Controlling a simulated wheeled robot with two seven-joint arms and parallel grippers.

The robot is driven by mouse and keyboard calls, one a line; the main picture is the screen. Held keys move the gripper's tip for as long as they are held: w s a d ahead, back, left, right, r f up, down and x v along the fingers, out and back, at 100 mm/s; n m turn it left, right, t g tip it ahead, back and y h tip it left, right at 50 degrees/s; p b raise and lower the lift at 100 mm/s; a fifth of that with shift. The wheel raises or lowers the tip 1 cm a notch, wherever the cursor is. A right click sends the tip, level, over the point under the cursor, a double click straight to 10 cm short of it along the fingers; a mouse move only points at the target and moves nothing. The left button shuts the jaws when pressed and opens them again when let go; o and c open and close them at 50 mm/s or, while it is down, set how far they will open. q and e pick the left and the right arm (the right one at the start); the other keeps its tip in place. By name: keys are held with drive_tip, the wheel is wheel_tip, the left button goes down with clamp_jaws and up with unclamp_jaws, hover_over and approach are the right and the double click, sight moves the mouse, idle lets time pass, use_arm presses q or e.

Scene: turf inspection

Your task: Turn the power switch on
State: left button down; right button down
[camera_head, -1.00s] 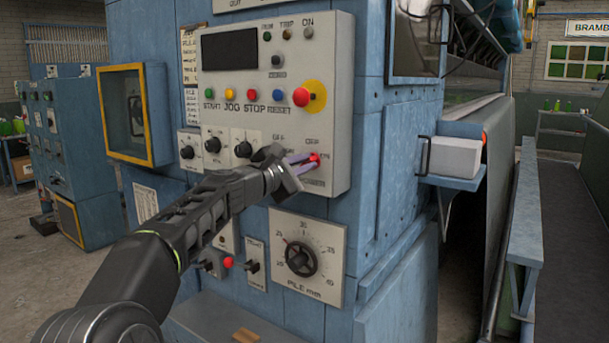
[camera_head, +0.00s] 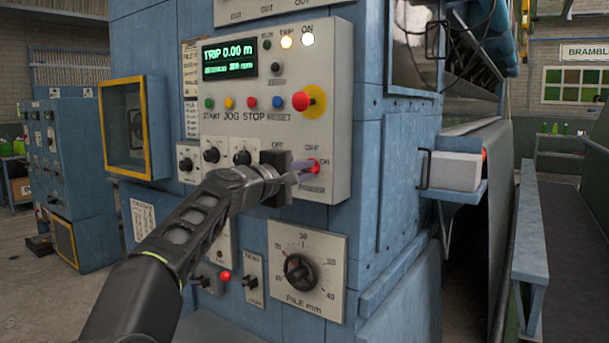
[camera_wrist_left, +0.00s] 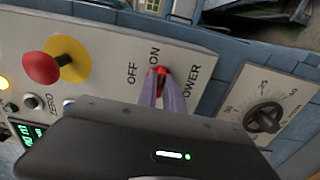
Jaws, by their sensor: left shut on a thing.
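The red power switch (camera_head: 313,166) sits at the lower right of the grey control panel (camera_head: 338,120), with OFF and ON labels beside it. My left gripper (camera_head: 308,170) is at the switch, its fingers shut on the red knob. In the left wrist view the fingertips (camera_wrist_left: 163,82) close around the red power switch (camera_wrist_left: 160,72), near the ON and POWER labels. The fingers hide part of the knob. The panel display (camera_head: 229,57) is lit with green text reading TRIP 0.00 m. The TRIP and ON lamps (camera_head: 307,39) glow. My right gripper is not in view.
A red mushroom button on a yellow disc (camera_head: 301,101) is just above the switch. Several coloured buttons and black knobs are to its left. A PILE mm dial (camera_head: 300,271) is below. A white box on a shelf (camera_head: 455,170) is at the right.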

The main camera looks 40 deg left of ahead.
use_arm(q)
drive_tip(key=shift+f, duration=0.1)
idle(0.3)
drive_tip(key=c, duration=1.5)
unclamp_jaws()
drive_tip(key=shift+s, duration=0.1)
drive_tip(key=s+b, duration=0.1)
drive_tip(key=s, duration=0.6)
drive_tip(key=shift+s+d+b, duration=0.1)
drive_tip(key=shift+s+b, duration=0.2)
drive_tip(key=shift+b, duration=0.1)
